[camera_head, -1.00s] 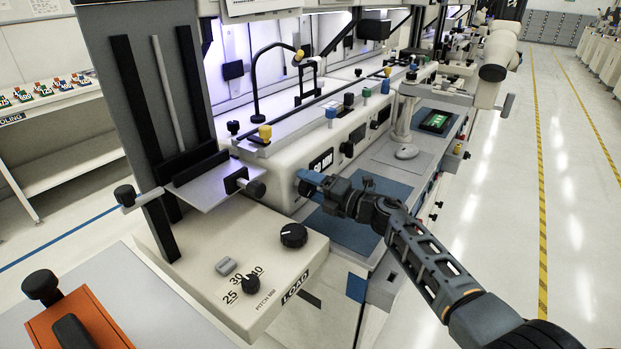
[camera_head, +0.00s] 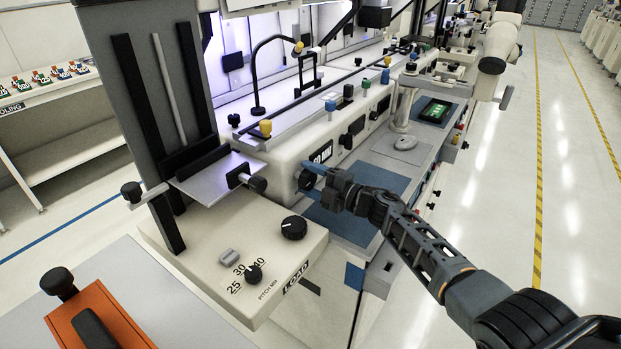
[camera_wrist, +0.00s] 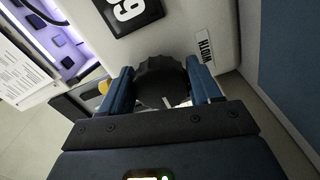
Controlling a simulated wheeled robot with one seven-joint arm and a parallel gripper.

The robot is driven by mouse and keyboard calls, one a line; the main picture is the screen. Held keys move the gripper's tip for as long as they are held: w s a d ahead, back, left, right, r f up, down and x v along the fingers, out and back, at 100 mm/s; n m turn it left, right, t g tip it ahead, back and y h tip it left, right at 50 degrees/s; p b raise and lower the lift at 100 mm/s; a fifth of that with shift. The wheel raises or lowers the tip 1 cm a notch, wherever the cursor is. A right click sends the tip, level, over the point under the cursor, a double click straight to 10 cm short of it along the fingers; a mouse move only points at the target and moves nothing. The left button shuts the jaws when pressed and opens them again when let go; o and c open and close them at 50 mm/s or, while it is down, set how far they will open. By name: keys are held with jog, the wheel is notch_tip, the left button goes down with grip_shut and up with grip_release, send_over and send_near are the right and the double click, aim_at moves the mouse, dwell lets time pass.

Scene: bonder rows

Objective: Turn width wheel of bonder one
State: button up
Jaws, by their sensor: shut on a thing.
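The width wheel is a black ribbed knob (camera_wrist: 160,82) with a white mark, on the cream front of the near bonder. A label reading WIDTH (camera_wrist: 203,46) stands beside it in the wrist view. My gripper (camera_wrist: 161,88) has its two blue fingers on opposite sides of the wheel, shut on it. In the head view my gripper (camera_head: 314,173) reaches the machine front from the right, and the wheel (camera_head: 305,181) shows partly past the fingers. A black number display (camera_head: 321,153) sits just above the wheel; its digits are hard to read.
A blue mat (camera_head: 385,178) lies on the ledge behind my gripper. A microscope (camera_head: 492,62) stands farther along. The aisle floor (camera_head: 500,200) at right is clear.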

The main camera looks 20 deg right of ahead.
jog(key=shift+f, duration=0.1)
jog(key=o, duration=1)
jog(key=shift+v, duration=3.9)
